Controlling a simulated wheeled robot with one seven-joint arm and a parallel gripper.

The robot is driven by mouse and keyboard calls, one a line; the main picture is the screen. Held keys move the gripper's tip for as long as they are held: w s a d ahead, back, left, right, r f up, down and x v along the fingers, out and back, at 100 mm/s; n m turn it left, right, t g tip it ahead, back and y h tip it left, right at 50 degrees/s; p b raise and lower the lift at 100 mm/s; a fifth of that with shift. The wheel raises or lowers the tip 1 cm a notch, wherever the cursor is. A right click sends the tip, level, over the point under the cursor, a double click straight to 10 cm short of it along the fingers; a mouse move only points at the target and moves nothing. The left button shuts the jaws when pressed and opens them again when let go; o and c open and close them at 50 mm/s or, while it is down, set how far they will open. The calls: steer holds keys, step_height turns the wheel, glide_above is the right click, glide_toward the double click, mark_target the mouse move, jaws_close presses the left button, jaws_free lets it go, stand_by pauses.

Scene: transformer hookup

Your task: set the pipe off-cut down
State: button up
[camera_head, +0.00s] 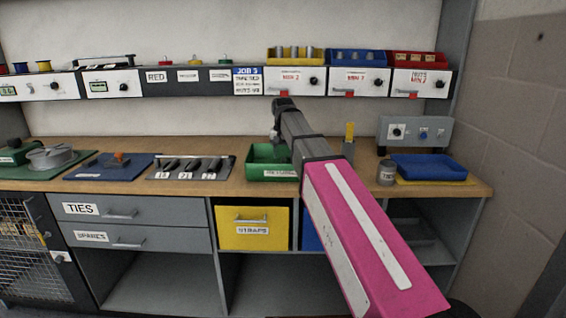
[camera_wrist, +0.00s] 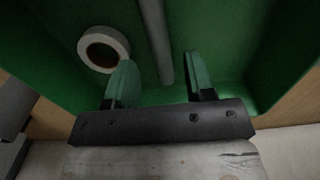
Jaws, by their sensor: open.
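The green tray (camera_head: 258,172) stands on the bench, with a label on its front. It fills most of the wrist view (camera_wrist: 225,45). A long grey rod, seemingly the pipe off-cut (camera_wrist: 154,35), lies in the tray and runs between my fingers. My gripper (camera_wrist: 158,68) is open, with one finger on each side of the rod and visible gaps. A white ring with a brown inside, like a tape roll (camera_wrist: 103,49), lies left of the fingers. In the head view my arm hides part of the tray, and I cannot make out the off-cut.
A blue tray (camera_head: 430,167) and a small grey jar (camera_head: 386,173) stand to the right. A tool rack (camera_head: 190,173) and a blue mat (camera_head: 95,170) are to the left. A shelf with bins (camera_head: 295,56) runs above the bench. The tray walls are close around my fingers.

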step_height(320, 180, up, 8)
stand_by(0.4)
steer(key=shift+a, duration=0.1)
